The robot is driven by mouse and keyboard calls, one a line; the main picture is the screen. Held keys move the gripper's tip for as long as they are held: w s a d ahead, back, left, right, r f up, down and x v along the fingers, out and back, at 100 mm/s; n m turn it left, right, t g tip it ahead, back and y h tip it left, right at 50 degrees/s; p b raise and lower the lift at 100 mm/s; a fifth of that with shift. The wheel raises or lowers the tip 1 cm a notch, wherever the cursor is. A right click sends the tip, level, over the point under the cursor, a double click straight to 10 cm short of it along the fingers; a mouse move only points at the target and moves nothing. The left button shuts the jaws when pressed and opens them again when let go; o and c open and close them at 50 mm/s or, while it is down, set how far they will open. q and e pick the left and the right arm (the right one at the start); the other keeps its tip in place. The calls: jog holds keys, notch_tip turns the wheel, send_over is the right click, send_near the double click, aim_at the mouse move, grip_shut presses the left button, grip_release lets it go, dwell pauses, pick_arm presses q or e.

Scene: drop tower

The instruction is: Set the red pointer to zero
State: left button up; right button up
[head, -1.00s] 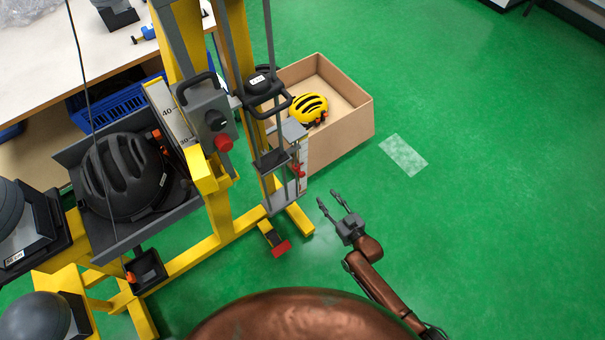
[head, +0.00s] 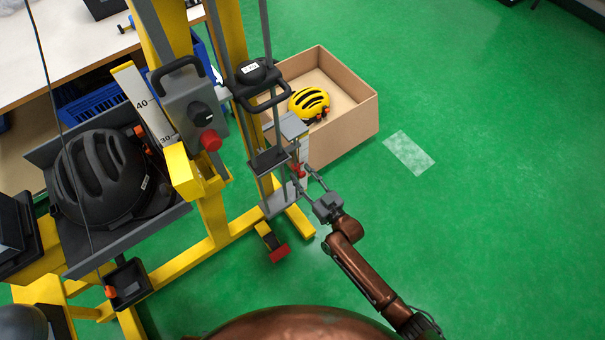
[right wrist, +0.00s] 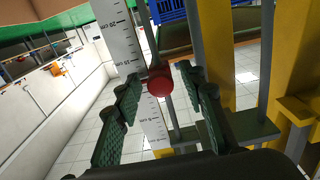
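The red pointer (head: 300,171) sits on the white scale (head: 304,150) at the lower part of the drop tower in the head view. In the right wrist view its red knob (right wrist: 160,84) covers part of the scale (right wrist: 117,35). Marks of 20 and 15 cm show above the knob and low marks below it, so the pointer stands above zero; its exact reading is hidden. My right gripper (head: 306,184) is open, with its fingers reaching to the pointer. In the right wrist view the knob lies between the green finger pads (right wrist: 162,100); no contact is clear. My left gripper is out of view.
A cardboard box (head: 350,128) with a yellow helmet (head: 309,103) stands behind the tower. Green floor is free on the right.

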jog(key=shift+w+a, duration=0.1)
jog(key=shift+w, duration=0.05)
jog(key=shift+c, duration=0.5)
grip_shut()
